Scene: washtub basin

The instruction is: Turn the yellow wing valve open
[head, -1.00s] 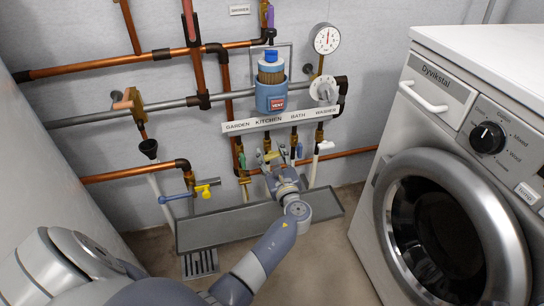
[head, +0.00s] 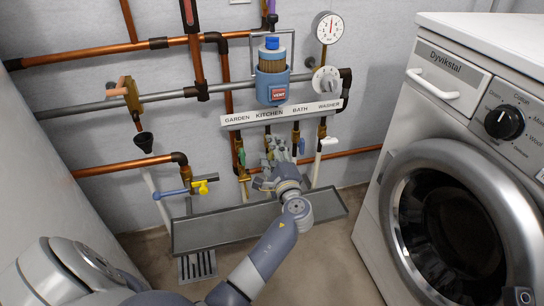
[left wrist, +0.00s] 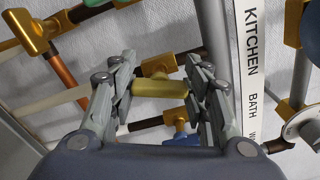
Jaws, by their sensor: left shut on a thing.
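The yellow wing valve handle (left wrist: 160,88) shows in the left wrist view as a short olive-yellow bar between my fingers. My left gripper (left wrist: 158,86) is shut on it, with a finger pad at each end. In the head view my left gripper (head: 272,152) is at the pipes below the KITCHEN label, and its fingers hide most of the handle there.
The white label strip (head: 283,115) runs above the valves. A green valve handle (head: 241,157) is left of my gripper, and a white one (head: 326,142) is right. A grey trough (head: 222,228) lies below. The washing machine (head: 455,180) fills the right side.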

